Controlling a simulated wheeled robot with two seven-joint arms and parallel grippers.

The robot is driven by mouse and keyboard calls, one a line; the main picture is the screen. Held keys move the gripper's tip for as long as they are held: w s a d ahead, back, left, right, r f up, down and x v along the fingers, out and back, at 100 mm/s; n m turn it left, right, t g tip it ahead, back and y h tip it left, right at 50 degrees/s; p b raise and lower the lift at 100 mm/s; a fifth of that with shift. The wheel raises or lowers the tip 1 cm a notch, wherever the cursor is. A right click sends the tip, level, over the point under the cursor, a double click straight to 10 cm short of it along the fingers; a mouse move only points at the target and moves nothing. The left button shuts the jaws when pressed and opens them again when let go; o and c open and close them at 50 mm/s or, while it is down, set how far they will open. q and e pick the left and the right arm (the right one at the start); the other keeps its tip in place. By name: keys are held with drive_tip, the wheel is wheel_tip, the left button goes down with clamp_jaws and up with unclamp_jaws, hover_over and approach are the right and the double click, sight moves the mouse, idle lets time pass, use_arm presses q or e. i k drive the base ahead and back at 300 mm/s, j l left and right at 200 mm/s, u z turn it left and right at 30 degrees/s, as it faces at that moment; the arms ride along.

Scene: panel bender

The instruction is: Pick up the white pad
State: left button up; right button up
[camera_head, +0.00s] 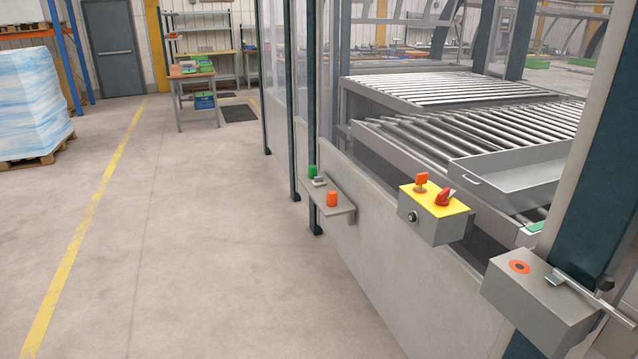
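Neither of my grippers is in view. A small grey metal shelf (343,212) juts out from the front of the machine enclosure, near the middle of the picture. On it stand a green piece (312,171) at the far end and an orange cylinder (332,198) nearer. Between them lies a small pale flat piece (320,182). It may be the white pad, but it is too small to be sure. Nothing holds it.
Right of the shelf is a yellow-topped control box (436,209) with an orange button and a red switch. A grey box (537,296) with an orange ring sits nearer right. Roller conveyors (450,90) and a metal tray (515,176) lie behind.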

sight(319, 181)
drive_tip(key=i+j+u, duration=0.25)
drive_tip(key=i, duration=0.75)
drive_tip(key=i+u, duration=0.3)
drive_tip(key=i, duration=0.65)
drive_tip(key=i+j+z, duration=0.1)
drive_tip(key=i, duration=1.35)
drive_tip(key=i+j+z, duration=0.15)
drive_tip(key=i+z, duration=0.3)
drive_tip(key=i+j+z, duration=0.3)
drive_tip(key=i+z, duration=0.15)
drive_tip(key=i+j+z, duration=0.9)
drive_tip(key=j, duration=0.2)
drive_tip(key=i+j+z, duration=0.15)
drive_tip(key=j+z, duration=0.3)
drive_tip(key=j, duration=0.2)
